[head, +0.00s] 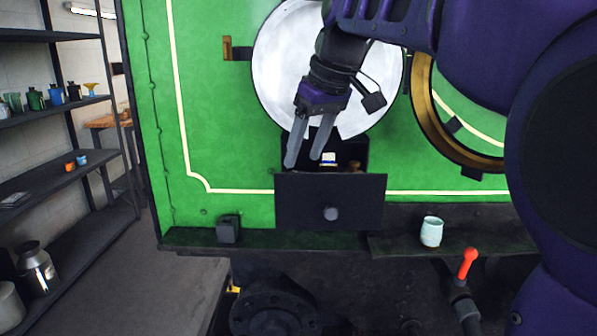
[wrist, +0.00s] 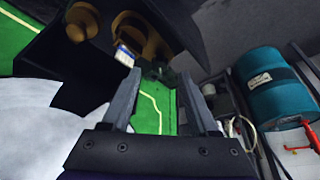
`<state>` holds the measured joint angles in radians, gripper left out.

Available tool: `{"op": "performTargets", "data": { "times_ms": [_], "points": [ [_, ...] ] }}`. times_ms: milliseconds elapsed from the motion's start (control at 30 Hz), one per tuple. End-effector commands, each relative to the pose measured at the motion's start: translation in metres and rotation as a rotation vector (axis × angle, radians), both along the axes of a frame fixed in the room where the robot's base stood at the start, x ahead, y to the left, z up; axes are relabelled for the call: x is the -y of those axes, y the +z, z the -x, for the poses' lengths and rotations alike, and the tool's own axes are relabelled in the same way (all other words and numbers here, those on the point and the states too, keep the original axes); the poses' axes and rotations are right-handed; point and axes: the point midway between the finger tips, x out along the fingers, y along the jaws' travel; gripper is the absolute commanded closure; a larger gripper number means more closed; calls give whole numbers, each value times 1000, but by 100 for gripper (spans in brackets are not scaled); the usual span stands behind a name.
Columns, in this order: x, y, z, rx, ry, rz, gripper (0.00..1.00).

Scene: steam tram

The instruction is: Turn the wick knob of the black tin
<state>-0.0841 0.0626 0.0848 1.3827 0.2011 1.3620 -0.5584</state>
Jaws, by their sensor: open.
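I cannot tell which of the two is the named tin. My gripper (head: 304,159) points down, open and empty, above the left part of the open box.
A pale cup (head: 431,231) stands on the ledge at right, near a red-handled lever (head: 467,263). A white disc (head: 285,60) and brass ring (head: 432,130) are on the panel. Shelves (head: 60,110) with bottles stand left. The wrist view shows a teal drum (wrist: 275,85).

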Motion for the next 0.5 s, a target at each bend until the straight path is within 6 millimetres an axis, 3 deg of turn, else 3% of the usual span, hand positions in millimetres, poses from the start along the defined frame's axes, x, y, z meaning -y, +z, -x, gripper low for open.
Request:
{"op": "performTargets", "data": {
  "times_ms": [200,500],
  "points": [
    [-7,-25,-8,1,1,1,40],
    [-8,-30,-9,1,1,1,40]
  ]
}}
